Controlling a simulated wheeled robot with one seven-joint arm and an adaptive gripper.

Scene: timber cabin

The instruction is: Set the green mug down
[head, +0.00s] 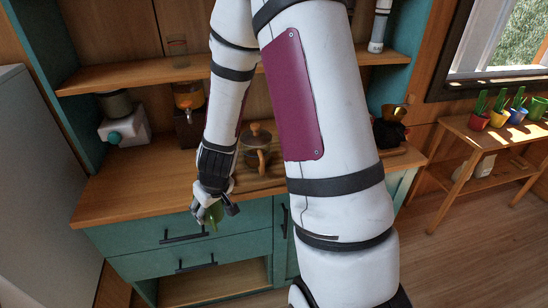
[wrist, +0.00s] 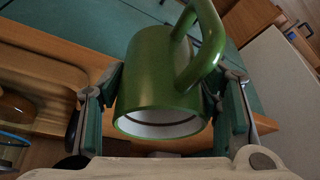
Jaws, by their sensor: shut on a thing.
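The green mug (wrist: 150,75) fills the middle of the wrist view, with its handle toward the upper right and its white inside showing at the lower rim. My gripper (wrist: 168,95) is shut on it, one finger on each side of the body. In the head view my gripper (head: 213,207) is at the front edge of the wooden counter (head: 140,192), before the teal drawers. Only a small part of the mug (head: 214,219) shows there, the rest hidden by my fingers. I cannot tell its exact height against the counter top.
A white grinder (head: 122,127), an amber drink dispenser (head: 188,97) and a lidded brown pot (head: 257,147) stand toward the counter's back. The counter's left front is clear. A shelf (head: 140,78) hangs above. A side table (head: 495,140) with potted plants stands right.

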